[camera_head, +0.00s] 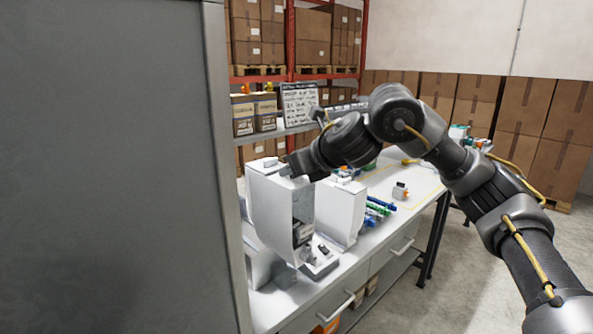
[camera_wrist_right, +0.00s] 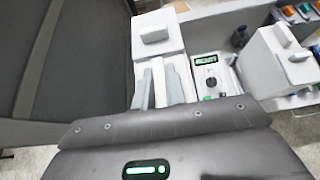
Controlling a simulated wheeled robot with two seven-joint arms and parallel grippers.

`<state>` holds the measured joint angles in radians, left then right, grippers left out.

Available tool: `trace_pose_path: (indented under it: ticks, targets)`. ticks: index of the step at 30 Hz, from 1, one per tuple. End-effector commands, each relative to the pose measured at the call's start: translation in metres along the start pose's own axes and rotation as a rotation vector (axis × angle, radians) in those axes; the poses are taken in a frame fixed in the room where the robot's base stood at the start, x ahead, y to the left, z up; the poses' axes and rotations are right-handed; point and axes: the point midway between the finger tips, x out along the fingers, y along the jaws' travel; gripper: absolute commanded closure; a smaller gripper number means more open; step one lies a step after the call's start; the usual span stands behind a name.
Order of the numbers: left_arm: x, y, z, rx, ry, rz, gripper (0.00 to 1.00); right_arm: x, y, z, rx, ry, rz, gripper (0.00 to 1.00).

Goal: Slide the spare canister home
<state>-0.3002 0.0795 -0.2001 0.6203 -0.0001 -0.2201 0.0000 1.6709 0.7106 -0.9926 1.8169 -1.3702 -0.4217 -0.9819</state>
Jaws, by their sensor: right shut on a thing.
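A tall white canister (camera_head: 272,215) stands at the near end of the counter, at the dispenser row. My right gripper (camera_head: 300,166) is at its top. In the right wrist view, the gripper's pale fingers (camera_wrist_right: 159,85) are close together and shut on part of the white canister (camera_wrist_right: 157,38); the exact grip is partly hidden. A dispenser base with a small green display and a dark knob (camera_wrist_right: 210,82) lies right of the fingers; it also shows low at the canister's front (camera_head: 320,262). I cannot tell whether the canister is fully seated. My left gripper is not in view.
A second white canister (camera_head: 346,212) stands just beyond and shows at right in the wrist view (camera_wrist_right: 280,62). A large grey panel (camera_head: 100,170) blocks the left side. The counter (camera_head: 415,185) has clear room farther back, beyond small coloured items (camera_head: 378,210).

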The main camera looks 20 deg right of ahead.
Motion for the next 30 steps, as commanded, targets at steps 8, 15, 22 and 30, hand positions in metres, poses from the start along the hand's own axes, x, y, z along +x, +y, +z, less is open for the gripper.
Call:
trace_pose_path:
  ticks: [8,15,22,30]
  targets:
    - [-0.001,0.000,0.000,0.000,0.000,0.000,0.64,0.002,0.000,0.003,0.001,-0.003,0.000,1.00]
    - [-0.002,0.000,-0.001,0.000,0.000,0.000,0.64,0.006,0.000,0.005,0.003,-0.002,0.001,1.00]
    - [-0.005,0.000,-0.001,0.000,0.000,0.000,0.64,0.020,0.000,0.013,0.002,-0.002,0.001,1.00]
    - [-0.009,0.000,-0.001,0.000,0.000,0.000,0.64,0.037,0.001,0.023,0.002,-0.002,0.001,1.00]
